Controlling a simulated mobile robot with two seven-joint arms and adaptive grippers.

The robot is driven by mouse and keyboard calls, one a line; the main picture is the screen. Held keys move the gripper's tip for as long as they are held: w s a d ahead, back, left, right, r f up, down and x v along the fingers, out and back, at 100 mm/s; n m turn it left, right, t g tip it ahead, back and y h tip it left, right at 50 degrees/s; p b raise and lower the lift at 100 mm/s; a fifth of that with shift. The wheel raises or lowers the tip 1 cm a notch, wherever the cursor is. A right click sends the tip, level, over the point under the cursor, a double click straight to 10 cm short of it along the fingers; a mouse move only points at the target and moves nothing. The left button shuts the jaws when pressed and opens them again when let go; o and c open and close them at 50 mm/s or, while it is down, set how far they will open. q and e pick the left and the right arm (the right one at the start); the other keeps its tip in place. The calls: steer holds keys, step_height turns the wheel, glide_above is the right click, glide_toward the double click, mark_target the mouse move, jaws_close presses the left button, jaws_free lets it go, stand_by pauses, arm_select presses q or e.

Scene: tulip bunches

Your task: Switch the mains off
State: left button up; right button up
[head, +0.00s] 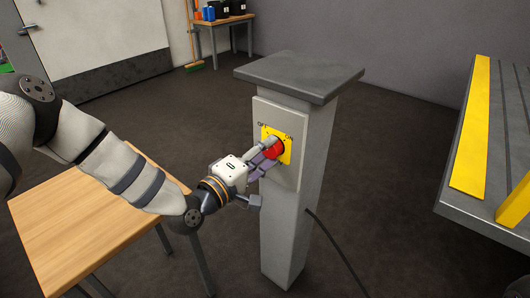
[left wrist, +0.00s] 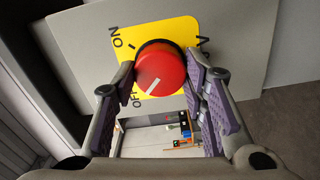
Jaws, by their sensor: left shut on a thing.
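The mains switch is a red rotary knob (head: 273,149) on a yellow plate (head: 285,153), fixed to the pale panel of a grey pillar. In the left wrist view the knob (left wrist: 161,72) has a white mark on the lower part of its face, slanting down-left near the printed OFF. ON is printed at the plate's upper left. My left gripper (head: 264,158) is at the plate, its purple-padded fingers on either side of the knob and shut on it. The fingers also show in the left wrist view (left wrist: 162,75). My right gripper is out of view.
The grey pillar (head: 313,200) has an overhanging cap (head: 300,75) and a dark cable at its base. A wooden table (head: 80,225) stands under my left arm. A grey platform with yellow strips (head: 475,130) is at right. Dark floor lies open between.

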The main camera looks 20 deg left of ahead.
arm_select(q)
steer(key=o, duration=1.2)
steer(key=shift+c, duration=0.2)
steer(key=shift+s, duration=0.1)
steer(key=v, duration=1.2)
